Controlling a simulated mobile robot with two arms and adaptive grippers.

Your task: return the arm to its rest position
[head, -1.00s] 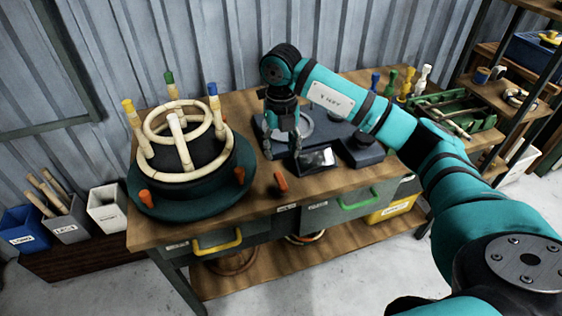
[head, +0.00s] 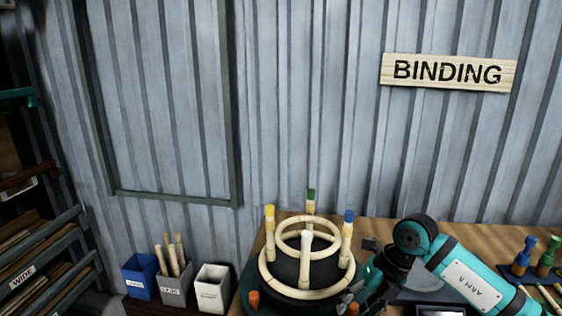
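My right arm, labelled ARM R, comes in from the lower right in the head view. Its dark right gripper (head: 352,293) reaches down and left beside the right side of the rattan frame. The gripper is small and dark against the turntable, so I cannot tell whether it is open, touching anything or holding anything. The rattan frame (head: 306,283) has pale rings and upright posts tipped yellow, green, blue and white. It stands on a dark round former (head: 285,270). My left gripper is not in view.
The wooden bench (head: 470,236) runs to the right, with coloured-top pegs (head: 545,258) at its right end. Blue, grey and white bins (head: 212,287) stand left of the bench. A rack (head: 40,262) labelled WIDE is at far left. A BINDING sign (head: 447,72) hangs on the wall.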

